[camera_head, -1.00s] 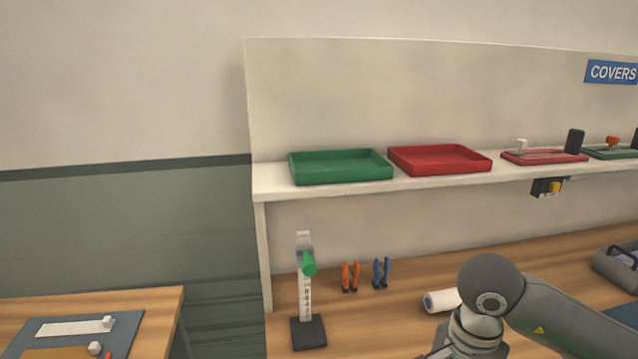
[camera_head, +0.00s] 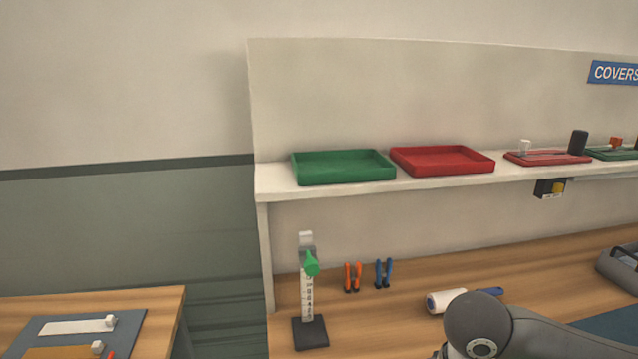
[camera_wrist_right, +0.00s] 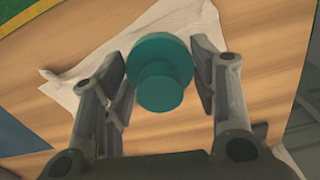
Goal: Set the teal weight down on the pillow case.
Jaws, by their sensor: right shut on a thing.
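The teal weight (camera_wrist_right: 160,78) shows in the right wrist view as a round disc with a narrower round knob. My right gripper (camera_wrist_right: 163,74) has a finger on each side of it and is shut on it. A white cloth (camera_wrist_right: 185,22), which looks like the pillow case, lies flat on the wooden table behind the weight, with one corner out to the left. I cannot tell how high the weight is above the cloth. In the head view my right arm shows at the lower right, with its gripper out of the picture. My left gripper is in neither view.
A wooden bench (camera_head: 400,285) holds a stand with a green clamp (camera_head: 310,262), orange pliers (camera_head: 352,278), blue pliers (camera_head: 383,273) and a white roller (camera_head: 446,300). A shelf above bears a green tray (camera_head: 343,180) and a red tray (camera_head: 440,172). Another table (camera_head: 150,300) stands left.

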